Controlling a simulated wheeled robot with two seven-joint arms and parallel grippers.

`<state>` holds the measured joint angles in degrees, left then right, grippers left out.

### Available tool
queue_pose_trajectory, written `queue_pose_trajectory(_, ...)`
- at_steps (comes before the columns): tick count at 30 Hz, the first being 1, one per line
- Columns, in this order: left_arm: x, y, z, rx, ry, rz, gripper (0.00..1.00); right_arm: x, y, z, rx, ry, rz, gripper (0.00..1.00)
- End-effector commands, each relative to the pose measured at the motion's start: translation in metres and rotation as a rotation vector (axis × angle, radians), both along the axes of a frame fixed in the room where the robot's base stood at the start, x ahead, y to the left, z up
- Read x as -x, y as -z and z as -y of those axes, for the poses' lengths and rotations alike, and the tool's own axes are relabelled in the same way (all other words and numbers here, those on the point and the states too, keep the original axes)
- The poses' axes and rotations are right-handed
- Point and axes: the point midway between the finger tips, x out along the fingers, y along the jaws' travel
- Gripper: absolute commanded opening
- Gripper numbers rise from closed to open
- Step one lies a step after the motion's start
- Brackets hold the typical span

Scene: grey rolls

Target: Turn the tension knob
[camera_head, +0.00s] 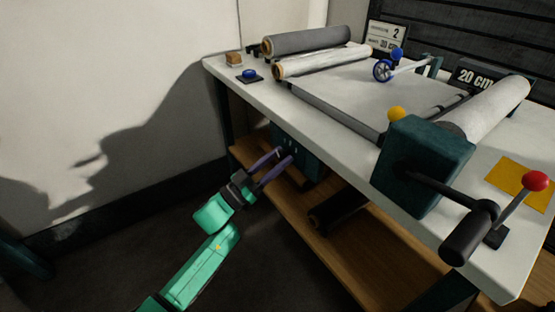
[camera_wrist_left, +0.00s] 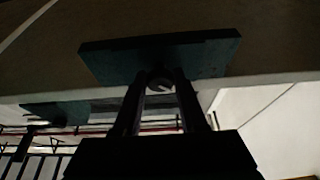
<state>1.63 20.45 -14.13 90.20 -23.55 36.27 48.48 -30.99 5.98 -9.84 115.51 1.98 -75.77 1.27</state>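The tension knob (camera_wrist_left: 160,82) is a small round dark knob with a pale mark on its face. In the left wrist view it sits on a dark teal panel (camera_wrist_left: 215,58), between my two fingertips. In the head view the teal box (camera_head: 313,165) hangs below the table's front edge, and the knob is hidden or too small to tell. My left gripper (camera_head: 287,154) points at this box with its fingers apart. It shows in the wrist view (camera_wrist_left: 161,78) with a finger on each side of the knob; contact is unclear. My right gripper is not in view.
The white tabletop (camera_head: 330,95) overhangs the box. A wooden shelf (camera_head: 290,215) with a dark roll (camera_head: 338,210) lies below. Grey rolls (camera_head: 305,40), a teal crank housing (camera_head: 425,165) and a red-ball lever (camera_head: 536,181) are on the table. The floor to the left is clear.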

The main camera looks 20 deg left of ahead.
Motion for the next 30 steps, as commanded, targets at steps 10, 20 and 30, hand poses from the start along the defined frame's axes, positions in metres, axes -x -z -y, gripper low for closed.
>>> queue_pose_trajectory(10, 0.000, 0.000, 0.000, -0.010, 0.001, 0.008, 0.00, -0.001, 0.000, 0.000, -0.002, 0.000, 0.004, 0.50)
queue_pose_trajectory(20, -0.001, 0.002, -0.001, -0.118, 0.002, 0.096, 0.00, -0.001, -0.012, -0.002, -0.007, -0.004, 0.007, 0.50)
queue_pose_trajectory(30, -0.002, 0.001, -0.003, -0.334, 0.002, 0.275, 0.00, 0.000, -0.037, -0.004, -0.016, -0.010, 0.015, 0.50)
